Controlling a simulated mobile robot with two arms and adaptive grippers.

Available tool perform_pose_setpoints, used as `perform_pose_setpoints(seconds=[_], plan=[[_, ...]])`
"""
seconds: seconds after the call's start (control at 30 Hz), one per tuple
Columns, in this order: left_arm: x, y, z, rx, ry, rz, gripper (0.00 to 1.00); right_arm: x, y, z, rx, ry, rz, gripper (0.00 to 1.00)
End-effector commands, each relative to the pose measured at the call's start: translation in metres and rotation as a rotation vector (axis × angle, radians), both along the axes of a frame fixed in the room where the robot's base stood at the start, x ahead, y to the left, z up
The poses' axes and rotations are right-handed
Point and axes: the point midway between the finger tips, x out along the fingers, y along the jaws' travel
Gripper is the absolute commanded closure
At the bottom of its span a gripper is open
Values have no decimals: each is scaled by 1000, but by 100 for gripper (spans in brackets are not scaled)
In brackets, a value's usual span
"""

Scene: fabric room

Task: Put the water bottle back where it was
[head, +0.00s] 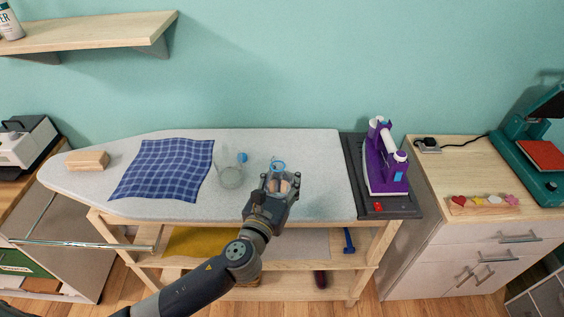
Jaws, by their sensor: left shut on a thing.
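My left gripper (277,180) is over the front middle of the ironing board, shut on a partly hidden thing. A blue ring (278,165) shows just beyond its fingertips and seems part of that thing. I cannot tell if it is the water bottle, or whether it touches the board. A white bottle (9,22) with a dark label ending in "ER" stands on the wall shelf, cut by the picture's edge. My right gripper is not in view.
The ironing board (315,150) holds a blue checked cloth (165,168) and a wooden block (87,160). A purple iron (383,165) stands on a dark mat at right. The wall shelf (90,32) is bare right of the bottle. The board's right part is clear.

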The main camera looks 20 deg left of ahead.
Motion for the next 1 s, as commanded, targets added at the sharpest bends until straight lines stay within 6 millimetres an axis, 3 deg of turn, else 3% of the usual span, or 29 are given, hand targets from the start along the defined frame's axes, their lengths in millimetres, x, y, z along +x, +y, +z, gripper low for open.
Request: perform_pose_setpoints(seconds=[0.5,0.9,1.0], plan=[[110,30,-8,0,-4,3,100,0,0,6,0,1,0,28],[139,37,-11,-2,-4,1,100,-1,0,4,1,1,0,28],[139,38,-26,-3,0,3,100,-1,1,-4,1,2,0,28]])
